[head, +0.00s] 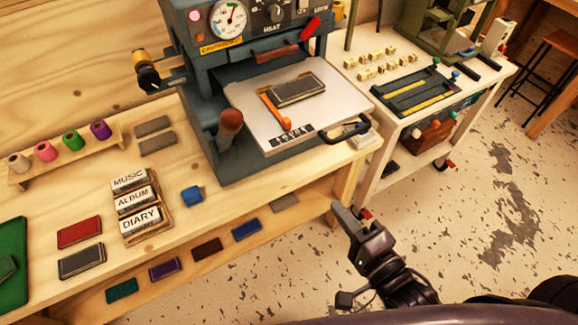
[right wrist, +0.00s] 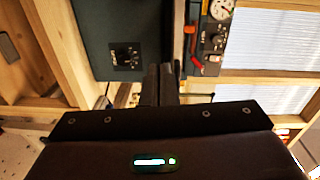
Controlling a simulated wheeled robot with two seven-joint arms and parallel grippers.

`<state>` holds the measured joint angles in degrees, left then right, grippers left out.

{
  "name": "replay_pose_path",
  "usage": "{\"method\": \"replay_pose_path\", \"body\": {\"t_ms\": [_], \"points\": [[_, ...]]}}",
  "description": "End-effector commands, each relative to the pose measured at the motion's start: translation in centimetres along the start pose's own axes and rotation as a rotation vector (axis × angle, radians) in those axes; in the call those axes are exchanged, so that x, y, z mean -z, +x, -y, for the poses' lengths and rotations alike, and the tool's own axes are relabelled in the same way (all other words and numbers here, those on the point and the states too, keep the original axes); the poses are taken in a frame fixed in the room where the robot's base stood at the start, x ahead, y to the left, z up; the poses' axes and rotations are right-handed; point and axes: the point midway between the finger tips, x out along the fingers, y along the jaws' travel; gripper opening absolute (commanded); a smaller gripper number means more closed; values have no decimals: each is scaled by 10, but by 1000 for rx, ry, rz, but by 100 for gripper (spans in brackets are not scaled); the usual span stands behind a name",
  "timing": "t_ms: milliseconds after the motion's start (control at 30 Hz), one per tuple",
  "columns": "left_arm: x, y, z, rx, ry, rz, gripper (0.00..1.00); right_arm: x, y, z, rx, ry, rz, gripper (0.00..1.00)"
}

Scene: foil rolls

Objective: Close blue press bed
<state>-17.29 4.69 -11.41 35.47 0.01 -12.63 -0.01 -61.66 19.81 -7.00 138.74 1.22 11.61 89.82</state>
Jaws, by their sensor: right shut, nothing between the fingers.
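The blue-grey press (head: 230,160) stands on the wooden bench, its gauge and knobs above. Its pale metal bed (head: 245,105) is slid out toward the front, with a dark loop handle (head: 350,132) at its right front corner. A dark grey book cover (head: 298,90) lies on the bed beside an orange strip (head: 273,110). My right gripper (head: 348,213) is shut and empty, in front of the bench and apart from the bed and handle. Its closed fingers also show in the right wrist view (right wrist: 161,86), with the press gauge (right wrist: 221,9) beyond. My left gripper is out of view.
Stacked title blocks (head: 140,204), a small blue block (head: 192,196) and a spool rack (head: 60,155) sit on the bench left of the press. A lower shelf holds several coloured covers (head: 246,230). A white side table (head: 400,125) stands right. Floor space is open at right.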

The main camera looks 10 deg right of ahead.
Motion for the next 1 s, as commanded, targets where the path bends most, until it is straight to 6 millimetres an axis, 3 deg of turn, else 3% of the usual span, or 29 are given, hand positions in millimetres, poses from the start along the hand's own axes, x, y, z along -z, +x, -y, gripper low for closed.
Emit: {"method": "replay_pose_path", "body": {"t_ms": [100,367,1000], "points": [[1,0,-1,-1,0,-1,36,-2,-1,27,46,53,7,0],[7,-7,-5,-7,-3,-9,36,-2,18,34,59,62,7,0],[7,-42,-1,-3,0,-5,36,-3,117,41,56,60,8,0]]}}
